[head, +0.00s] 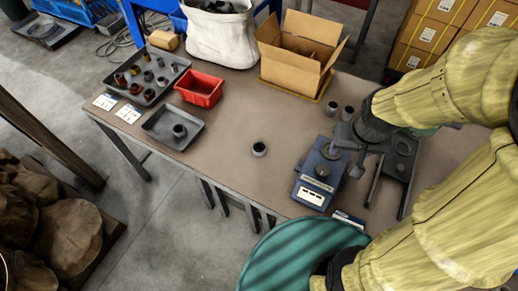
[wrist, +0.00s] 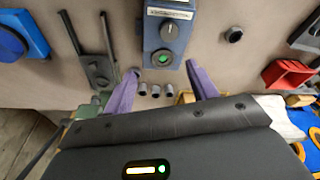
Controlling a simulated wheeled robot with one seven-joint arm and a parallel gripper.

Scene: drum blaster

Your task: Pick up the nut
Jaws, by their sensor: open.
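Several dark, ring-like nuts are in view; I cannot tell which one is meant. One nut (head: 259,149) stands alone mid-table, and it also shows in the wrist view (wrist: 234,35). Two more (head: 331,108) stand side by side near the table's far side, close to my arm. The wrist view shows three in a row (wrist: 155,90), framed between my fingers. Another nut (head: 179,130) sits in a small grey tray (head: 160,139). My gripper (wrist: 161,67) is open and empty, its purple fingers above the table near the blue device. In the head view my wrist partly hides the fingers.
A blue device (head: 318,178) with a knob and green button stands by my gripper. A dark forked fixture (head: 402,147) is right of it. A red bin (head: 199,88), a tray of parts (head: 128,69) and an open cardboard box (head: 285,66) stand farther left and back.

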